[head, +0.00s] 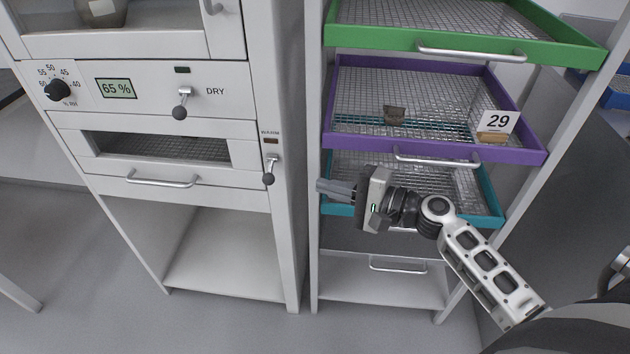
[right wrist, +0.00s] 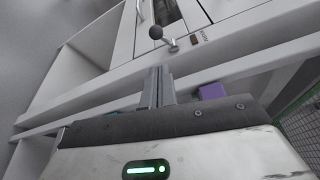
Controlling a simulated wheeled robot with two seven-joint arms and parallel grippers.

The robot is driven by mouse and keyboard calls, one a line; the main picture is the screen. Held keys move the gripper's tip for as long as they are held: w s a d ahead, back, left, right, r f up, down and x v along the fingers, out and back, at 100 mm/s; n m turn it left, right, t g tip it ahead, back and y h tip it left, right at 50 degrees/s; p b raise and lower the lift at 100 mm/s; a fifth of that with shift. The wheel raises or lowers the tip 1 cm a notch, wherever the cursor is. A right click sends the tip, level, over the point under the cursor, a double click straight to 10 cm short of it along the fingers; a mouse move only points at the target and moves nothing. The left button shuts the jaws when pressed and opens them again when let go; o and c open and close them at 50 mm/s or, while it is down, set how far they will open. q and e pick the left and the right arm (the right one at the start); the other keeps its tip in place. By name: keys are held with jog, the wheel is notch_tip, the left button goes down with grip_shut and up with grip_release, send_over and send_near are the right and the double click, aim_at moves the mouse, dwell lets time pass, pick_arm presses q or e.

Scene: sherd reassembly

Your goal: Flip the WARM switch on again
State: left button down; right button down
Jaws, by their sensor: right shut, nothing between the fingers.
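The WARM switch (head: 269,171) is a small metal lever with a dark ball knob on the right post of the grey cabinet. Its lever points down in the head view, and a dark, unlit-looking brownish indicator (head: 270,141) sits above it under the WARM label. In the right wrist view the switch knob (right wrist: 156,32) stands beyond my fingertips, apart from them. My right gripper (head: 322,186) is shut and empty, to the right of the switch and slightly lower, pointing left at the cabinet. It also shows in the right wrist view (right wrist: 158,72). My left gripper is out of view.
A DRY switch (head: 181,103), a dial (head: 57,89) and a 65 % display (head: 116,88) are on the cabinet front. A rack at right holds a green tray (head: 464,47), a purple tray (head: 430,151) with sherds and a 29 card (head: 498,122), and a teal tray (head: 487,219) behind my arm.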

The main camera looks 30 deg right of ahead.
aim_at(270, 171)
pick_arm(q)
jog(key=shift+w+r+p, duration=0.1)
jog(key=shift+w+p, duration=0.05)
jog(key=shift+p, duration=0.15)
pick_arm(e)
jog(key=x, duration=0.8)
jog(key=shift+w+a, duration=0.25)
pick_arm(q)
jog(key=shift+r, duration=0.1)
